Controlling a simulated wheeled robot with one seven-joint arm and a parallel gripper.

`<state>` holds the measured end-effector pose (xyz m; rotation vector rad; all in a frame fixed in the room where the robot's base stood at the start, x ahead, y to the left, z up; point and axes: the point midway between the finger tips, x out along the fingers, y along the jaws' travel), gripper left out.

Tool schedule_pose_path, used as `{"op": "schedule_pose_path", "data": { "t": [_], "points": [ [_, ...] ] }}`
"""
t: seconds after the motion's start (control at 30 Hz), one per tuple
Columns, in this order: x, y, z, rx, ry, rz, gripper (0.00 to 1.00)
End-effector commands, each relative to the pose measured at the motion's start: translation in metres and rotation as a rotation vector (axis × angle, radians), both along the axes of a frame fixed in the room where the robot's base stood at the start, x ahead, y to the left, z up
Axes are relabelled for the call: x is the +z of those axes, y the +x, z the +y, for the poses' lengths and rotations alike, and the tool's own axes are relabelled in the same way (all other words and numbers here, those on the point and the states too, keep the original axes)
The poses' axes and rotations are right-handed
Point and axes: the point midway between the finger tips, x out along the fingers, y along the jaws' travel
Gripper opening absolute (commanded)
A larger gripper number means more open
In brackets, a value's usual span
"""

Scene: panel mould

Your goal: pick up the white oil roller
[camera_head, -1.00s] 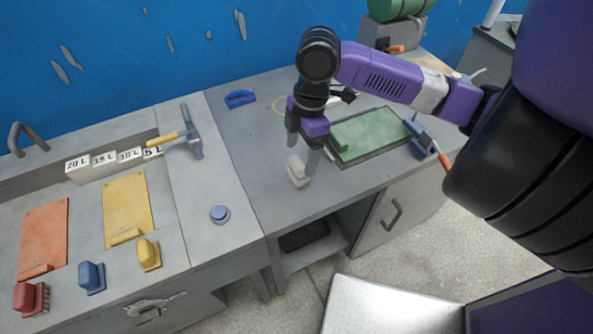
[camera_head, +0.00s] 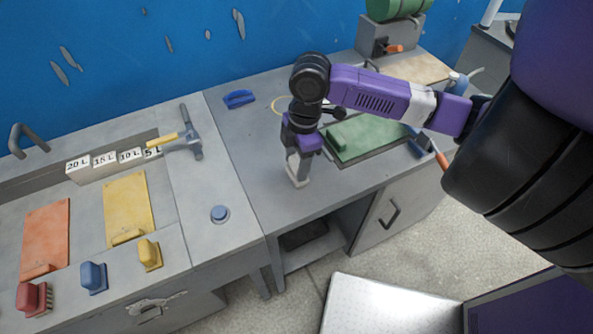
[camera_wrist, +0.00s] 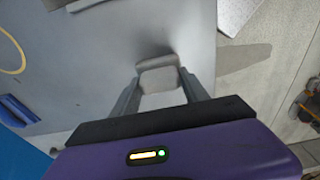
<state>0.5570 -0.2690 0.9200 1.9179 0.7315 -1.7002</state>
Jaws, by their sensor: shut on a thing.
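The white oil roller (camera_head: 298,167) is a small pale block at the front part of the grey bench, left of the green panel. My gripper (camera_head: 298,171) points down over it, with its fingers on either side. In the wrist view the roller (camera_wrist: 160,78) sits between the fingertips of my gripper (camera_wrist: 162,92), which is shut on it. Its underside is hidden, so I cannot tell whether it touches the bench.
A green panel (camera_head: 365,138) lies in a recess right of my gripper. A blue-and-orange tool (camera_head: 428,148) is beyond it. A blue handle (camera_head: 239,98) lies at the back. Several coloured stamps, panels and a hammer (camera_head: 188,135) are on the left bench (camera_head: 190,195).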

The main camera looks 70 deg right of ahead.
Motion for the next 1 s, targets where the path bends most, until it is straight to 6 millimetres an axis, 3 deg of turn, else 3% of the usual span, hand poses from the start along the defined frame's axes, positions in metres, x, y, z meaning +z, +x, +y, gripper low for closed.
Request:
{"op": "schedule_pose_path", "data": {
  "t": [0.27, 0.47, 0.67, 1.0],
  "points": [
    [0.003, 0.000, 0.000, 0.000, -0.001, -0.001, 0.08],
    [0.019, 0.000, -0.001, 0.001, -0.002, -0.001, 0.08],
    [0.060, 0.001, 0.000, 0.003, -0.004, -0.004, 0.08],
    [0.153, 0.001, -0.001, 0.002, -0.004, -0.002, 0.08]
  ]
}}
